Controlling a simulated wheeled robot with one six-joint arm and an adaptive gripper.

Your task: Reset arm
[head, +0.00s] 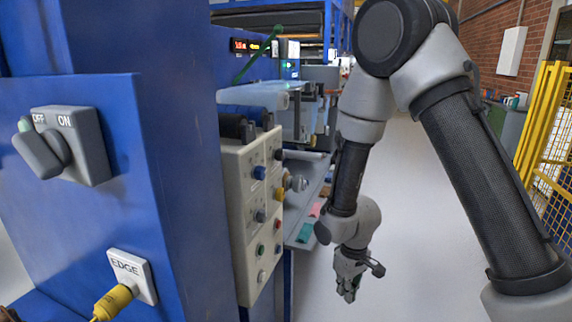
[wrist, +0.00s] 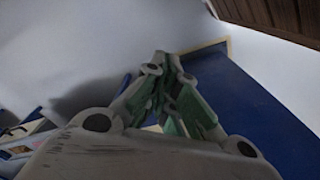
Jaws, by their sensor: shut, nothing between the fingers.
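My gripper (head: 347,289) hangs from my arm in the middle of the head view, pointing down over the pale floor. It is to the right of the control panel and apart from it. In the wrist view my gripper (wrist: 162,72) is shut and empty, with its fingers together and green pads at the sides. My arm's dark and grey links rise from the gripper to the top of the head view and come down on the right.
A blue machine with an OFF/ON rotary switch (head: 70,147) and a yellow plug in an EDGE socket (head: 132,275) stands close at left. A beige button panel (head: 252,215) is beside my arm. A yellow mesh fence (head: 550,150) stands at right. The floor (head: 400,200) between is clear.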

